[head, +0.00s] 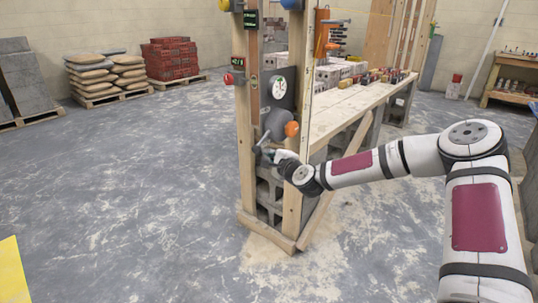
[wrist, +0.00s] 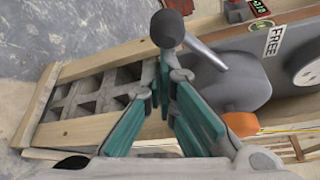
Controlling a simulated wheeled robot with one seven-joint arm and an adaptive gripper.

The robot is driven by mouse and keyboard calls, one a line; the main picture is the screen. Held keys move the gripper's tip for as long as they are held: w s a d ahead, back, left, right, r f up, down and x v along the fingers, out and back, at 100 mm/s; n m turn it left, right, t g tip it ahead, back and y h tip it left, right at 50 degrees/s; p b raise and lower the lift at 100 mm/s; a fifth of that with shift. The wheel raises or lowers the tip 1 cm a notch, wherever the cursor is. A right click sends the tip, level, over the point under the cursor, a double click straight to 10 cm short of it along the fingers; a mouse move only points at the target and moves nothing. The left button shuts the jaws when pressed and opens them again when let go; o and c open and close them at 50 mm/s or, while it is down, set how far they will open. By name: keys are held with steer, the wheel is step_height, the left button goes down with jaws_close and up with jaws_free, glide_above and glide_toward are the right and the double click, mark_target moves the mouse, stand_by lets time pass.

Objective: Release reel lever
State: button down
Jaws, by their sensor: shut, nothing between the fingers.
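The reel lever (wrist: 207,54) is a metal rod with a dark ball knob (wrist: 168,28), seen in the wrist view. It angles out from the grey reel housing (wrist: 235,82), which has a "FREE" label (wrist: 273,38) beside it. The reel (head: 277,122) also shows in the head view, low on the wooden post frame, with an orange knob (head: 292,129). My gripper (wrist: 166,72), with teal finger pads, is shut and empty. Its fingertips lie just below the ball knob in the wrist view; I cannot tell if they touch. The gripper (head: 276,156) is partly blurred into the frame in the head view.
A wooden post (head: 244,110) and concrete blocks (wrist: 92,90) stand close around my gripper. A workbench (head: 350,106) runs behind to the right. Bags (head: 105,75) and bricks (head: 172,58) sit on pallets at the back left.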

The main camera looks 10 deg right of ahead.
mark_target(263, 140)
steer(key=shift+s+a+r+m+p, duration=0.1)
steer(key=shift+r+m+p, duration=0.05)
steer(key=shift+m+p, duration=0.15)
steer(key=shift+s+a+r+g+p, duration=0.1)
steer(key=shift+a+r+g+p, duration=0.15)
steer(key=shift+p, duration=0.25)
steer(key=r+m+g+p, duration=0.1)
steer(key=m+p, duration=0.1)
steer(key=p, duration=0.1)
steer(key=s+a+r+m+g+y+p, duration=0.1)
steer(key=r+m+p, duration=0.1)
steer(key=p, duration=0.1)
steer(key=r+m+g+y+p, duration=0.1)
steer(key=r+m+p, duration=0.1)
steer(key=p, duration=0.2)
steer(key=shift+s+a+r, duration=0.15)
steer(key=shift+a, duration=0.1)
steer(key=shift+m+g+y, duration=0.3)
steer(key=shift+g, duration=0.05)
steer(key=shift+r+p, duration=0.65)
steer(key=shift+r, duration=0.05)
